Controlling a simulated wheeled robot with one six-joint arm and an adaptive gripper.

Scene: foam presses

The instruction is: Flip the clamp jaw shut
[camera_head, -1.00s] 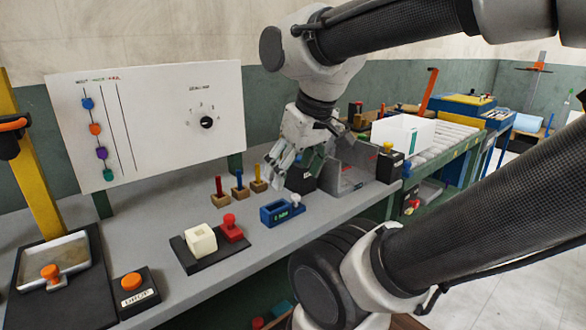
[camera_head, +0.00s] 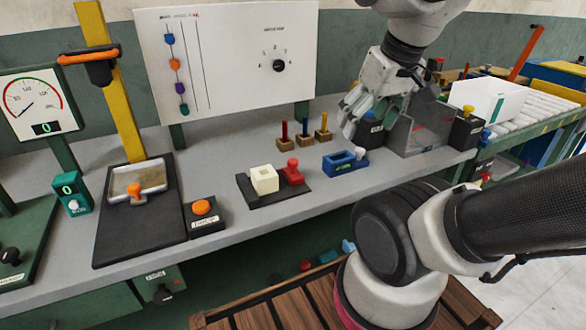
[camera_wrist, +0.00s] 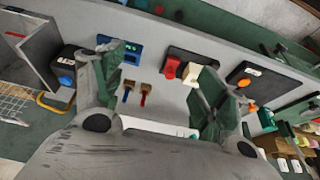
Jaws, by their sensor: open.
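A black base plate (camera_head: 288,197) on the bench carries a cream block (camera_head: 264,179) and a red piece with a round knob (camera_head: 292,172) beside it, on its right. This looks like the clamp, with the red piece as its jaw; I cannot tell its exact position. In the wrist view the red piece (camera_wrist: 172,67) and the cream block (camera_wrist: 192,74) lie side by side beyond my fingers. My gripper (camera_head: 355,108) is open and empty above the bench, behind and right of the clamp. Its two spread fingers frame the wrist view (camera_wrist: 167,75).
A blue device with a grey knob (camera_head: 345,163) stands right of the clamp. Several coloured pegs in wooden blocks (camera_head: 303,136) stand behind. An orange button box (camera_head: 203,214) is to the left. A grey enclosure (camera_head: 425,130) is near my gripper. Bare bench lies before the clamp.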

